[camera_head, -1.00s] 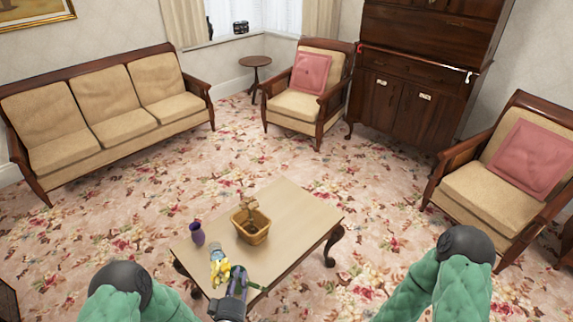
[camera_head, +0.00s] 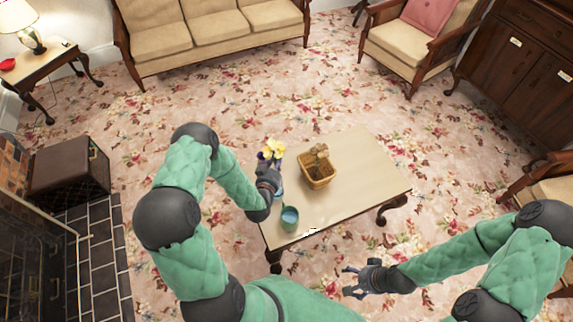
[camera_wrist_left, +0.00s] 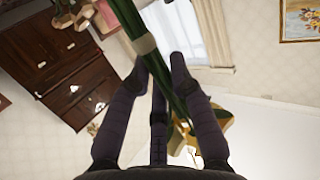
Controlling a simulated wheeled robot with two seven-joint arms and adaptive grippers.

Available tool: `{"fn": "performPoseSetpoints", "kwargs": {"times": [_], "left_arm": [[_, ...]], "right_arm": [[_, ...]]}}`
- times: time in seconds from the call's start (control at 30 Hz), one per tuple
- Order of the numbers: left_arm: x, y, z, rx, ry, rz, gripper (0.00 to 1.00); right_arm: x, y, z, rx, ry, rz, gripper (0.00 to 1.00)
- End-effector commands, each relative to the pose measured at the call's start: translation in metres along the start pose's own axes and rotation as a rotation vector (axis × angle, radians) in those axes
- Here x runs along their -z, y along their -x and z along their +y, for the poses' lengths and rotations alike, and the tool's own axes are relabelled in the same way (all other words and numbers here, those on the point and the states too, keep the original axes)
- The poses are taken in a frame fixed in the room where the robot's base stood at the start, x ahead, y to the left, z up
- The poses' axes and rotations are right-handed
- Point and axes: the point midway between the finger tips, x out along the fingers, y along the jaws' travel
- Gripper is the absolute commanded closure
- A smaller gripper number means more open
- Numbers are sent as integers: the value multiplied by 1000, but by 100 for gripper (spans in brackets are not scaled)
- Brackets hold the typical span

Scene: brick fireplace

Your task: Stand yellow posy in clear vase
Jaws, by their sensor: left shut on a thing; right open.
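The yellow posy (camera_head: 271,149) is in my left gripper (camera_head: 271,167), above the left side of the coffee table (camera_head: 362,165), with its yellow blooms up. In the left wrist view its green stem (camera_wrist_left: 157,65) runs between the fingers of my left gripper (camera_wrist_left: 160,68). A small pale-blue patch of what looks like the clear vase (camera_head: 280,193) shows beside the left gripper; the gripper and forearm hide most of it. The posy looks outside the vase, but I cannot tell the gap. My right gripper (camera_head: 348,281) is open and empty in front of the table.
A wicker basket (camera_head: 317,173) stands right of the posy on the table. A teal cup (camera_head: 289,218) stands near the front left edge. A dark purple vase is largely hidden behind the posy. The table's right part is clear.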

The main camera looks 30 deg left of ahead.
Motion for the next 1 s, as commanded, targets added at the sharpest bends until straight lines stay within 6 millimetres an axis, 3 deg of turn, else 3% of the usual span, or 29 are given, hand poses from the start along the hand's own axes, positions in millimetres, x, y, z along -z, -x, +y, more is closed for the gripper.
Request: {"fn": "performPoseSetpoints", "kwargs": {"times": [0.27, 1.0], "left_arm": [[-2, -6, -10, 15, -39, -14, 100], [-35, -12, -10, 14, -37, -13, 100]], "right_arm": [[-1, 4, -1, 0, -1, -2, 22], [0, -18, 6, 0, 0, -1, 22]]}}
